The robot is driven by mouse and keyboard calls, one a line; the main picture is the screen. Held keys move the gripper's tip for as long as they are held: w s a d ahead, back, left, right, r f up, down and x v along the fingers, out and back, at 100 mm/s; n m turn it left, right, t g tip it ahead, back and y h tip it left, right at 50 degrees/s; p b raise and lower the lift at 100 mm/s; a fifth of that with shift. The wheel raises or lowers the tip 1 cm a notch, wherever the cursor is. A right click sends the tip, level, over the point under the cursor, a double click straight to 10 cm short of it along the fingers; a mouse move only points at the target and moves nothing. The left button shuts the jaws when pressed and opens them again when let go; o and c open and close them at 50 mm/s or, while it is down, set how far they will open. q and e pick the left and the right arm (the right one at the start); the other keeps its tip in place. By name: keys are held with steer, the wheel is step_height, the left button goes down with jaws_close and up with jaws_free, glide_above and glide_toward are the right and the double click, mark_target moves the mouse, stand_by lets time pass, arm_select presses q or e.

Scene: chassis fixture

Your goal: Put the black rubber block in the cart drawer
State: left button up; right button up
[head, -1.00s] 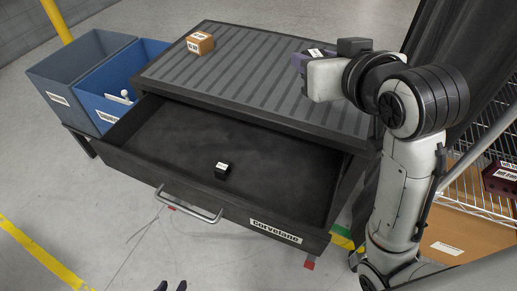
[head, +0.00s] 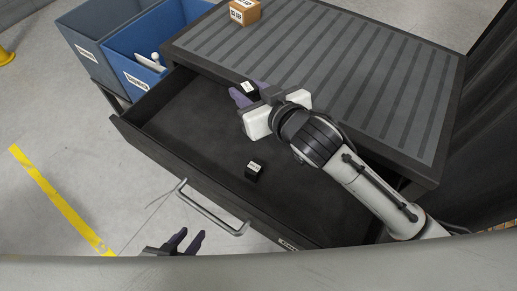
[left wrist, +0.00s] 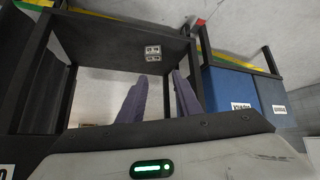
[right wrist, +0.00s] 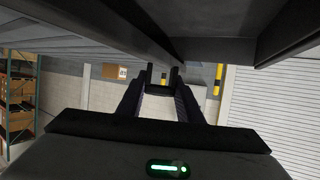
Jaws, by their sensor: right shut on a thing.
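A black block with a white label (head: 249,87) is between the fingers of my right gripper (head: 247,92), which is shut on it above the back part of the open cart drawer (head: 200,105). My left gripper (head: 188,240) is open and empty, in front of the drawer by the handle. The left wrist view shows its two separated fingers (left wrist: 160,98).
The ribbed cart top (head: 330,60) lies behind the drawer, with an orange-brown box (head: 244,11) at its far left. A grey bin (head: 90,22) and a blue bin (head: 125,50) stand left. The drawer handle (head: 210,210) sticks out in front. The drawer's left floor is clear.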

step_height(320, 180, down, 4)
steer(key=s+a+y, duration=0.1)
steer(key=s+a, duration=0.1)
steer(key=n, duration=0.1)
glide_above(243, 143)
steer(key=shift+g, duration=0.3)
step_height(243, 143, down, 6)
steer(key=shift+s+f+b, duration=0.1)
steer(key=shift+b, duration=0.35)
step_height(243, 143, down, 4)
steer(key=shift+f+b, duration=0.2)
steer(key=shift+b, duration=0.2)
arm_select(q)
steer(key=shift+w+f, duration=0.45)
steer(key=shift+f, duration=0.1)
steer(key=shift+f, duration=0.1)
arm_select(e)
steer(key=shift+f, duration=0.2)
steer(key=shift+f, duration=0.1)
steer(key=o, duration=1)
steer(key=shift+o, duration=0.2)
